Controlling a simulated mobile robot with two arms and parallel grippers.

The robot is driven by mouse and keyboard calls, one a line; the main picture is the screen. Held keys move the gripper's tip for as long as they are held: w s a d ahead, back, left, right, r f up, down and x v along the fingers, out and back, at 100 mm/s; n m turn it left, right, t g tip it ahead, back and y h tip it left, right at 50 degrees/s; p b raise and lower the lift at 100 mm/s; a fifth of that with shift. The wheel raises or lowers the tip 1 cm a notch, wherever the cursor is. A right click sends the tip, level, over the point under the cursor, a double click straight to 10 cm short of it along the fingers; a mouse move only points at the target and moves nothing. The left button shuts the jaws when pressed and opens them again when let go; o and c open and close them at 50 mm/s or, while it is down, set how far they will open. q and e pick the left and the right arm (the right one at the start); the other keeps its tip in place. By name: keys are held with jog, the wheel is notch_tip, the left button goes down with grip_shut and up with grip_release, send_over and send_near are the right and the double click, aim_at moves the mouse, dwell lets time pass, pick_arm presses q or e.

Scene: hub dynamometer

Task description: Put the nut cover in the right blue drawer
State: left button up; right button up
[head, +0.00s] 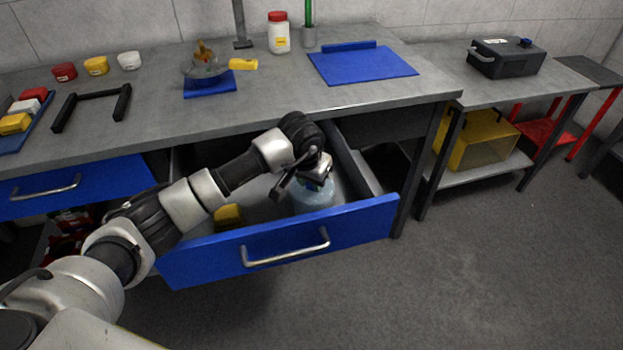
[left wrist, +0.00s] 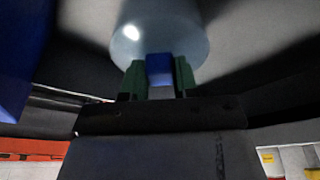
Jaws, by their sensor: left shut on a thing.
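The nut cover is a clear, pale-blue dome (head: 314,195) with a blue grip. It is inside the open right blue drawer (head: 365,220), towards its right side. I cannot tell whether it touches the drawer floor. My left gripper (head: 312,172) reaches down into the drawer from above and is shut on the cover. In the left wrist view, the green fingertips (left wrist: 159,78) pinch the blue grip (left wrist: 159,68), with the clear dome (left wrist: 165,30) beyond. The arm hides part of the drawer. My right gripper is not in view.
A yellow object (head: 228,217) lies in the drawer, left of the cover. The left blue drawer (head: 80,186) is beside it. The grey bench top (head: 270,100) overhangs the drawer's back. On it stand a hub on a blue base (head: 210,85) and a blue mat (head: 360,66).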

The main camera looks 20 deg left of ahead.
pick_arm(q)
jog(key=shift+f, duration=0.1)
jog(key=o, duration=0.9)
jog(key=shift+o, duration=0.2)
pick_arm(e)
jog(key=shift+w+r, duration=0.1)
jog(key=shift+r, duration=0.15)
pick_arm(q)
jog(key=v, duration=1.2)
jog(key=shift+p, duration=0.4)
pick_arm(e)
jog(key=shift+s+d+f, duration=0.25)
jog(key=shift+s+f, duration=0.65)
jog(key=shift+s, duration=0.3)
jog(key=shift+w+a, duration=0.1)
